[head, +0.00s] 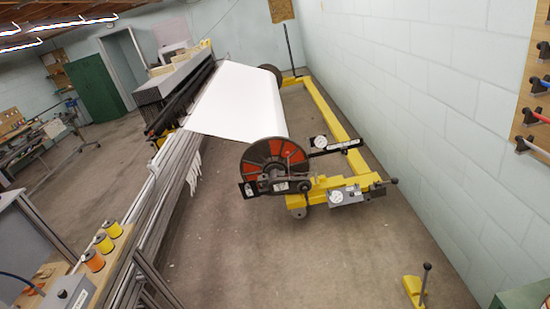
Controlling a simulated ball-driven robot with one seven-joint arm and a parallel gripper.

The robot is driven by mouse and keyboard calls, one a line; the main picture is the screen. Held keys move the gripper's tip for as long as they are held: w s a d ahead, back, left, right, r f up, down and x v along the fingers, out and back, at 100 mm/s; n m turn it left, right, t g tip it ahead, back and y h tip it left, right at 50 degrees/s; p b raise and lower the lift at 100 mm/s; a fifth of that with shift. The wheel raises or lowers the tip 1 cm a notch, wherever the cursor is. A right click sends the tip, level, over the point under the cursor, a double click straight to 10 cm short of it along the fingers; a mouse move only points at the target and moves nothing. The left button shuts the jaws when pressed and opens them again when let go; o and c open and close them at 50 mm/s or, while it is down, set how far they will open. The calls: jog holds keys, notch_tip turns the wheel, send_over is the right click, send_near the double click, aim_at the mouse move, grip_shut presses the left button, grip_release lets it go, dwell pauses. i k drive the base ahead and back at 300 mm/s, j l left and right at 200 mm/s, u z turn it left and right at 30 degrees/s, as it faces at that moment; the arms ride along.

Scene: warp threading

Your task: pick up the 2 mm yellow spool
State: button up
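Three small spools stand in a row on a wooden bench top (118,249) at the lower left. The far one is a yellow spool (113,229), the middle one is another yellow spool (104,243), and the near one is an orange spool (93,261). They are too small for any size label to be read, so I cannot tell which is the 2 mm yellow one. My gripper is not in view.
A grey control box (68,293) sits near the spools. A long metal frame (165,190) runs beside the bench. A large warp beam (273,165) with white sheet stands on a yellow frame (335,112). The concrete floor (230,255) in front is mostly clear; a block wall (430,110) bounds the right.

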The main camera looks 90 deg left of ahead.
aim_at(103, 243)
jog(key=l+u, duration=0.1)
jog(key=u, duration=3.65)
jog(key=k, duration=0.4)
jog(key=i+l, duration=0.2)
jog(key=i, duration=0.3)
jog(key=i+l+u, duration=0.1)
jog(key=i, duration=0.4)
jog(key=i+l, duration=0.25)
jog(key=i, duration=0.25)
jog(key=i+l+u, duration=0.1)
jog(key=i+l, duration=0.15)
jog(key=i, duration=0.25)
jog(key=i+l+u, duration=0.1)
jog(key=i+l, duration=0.15)
jog(key=i, duration=0.25)
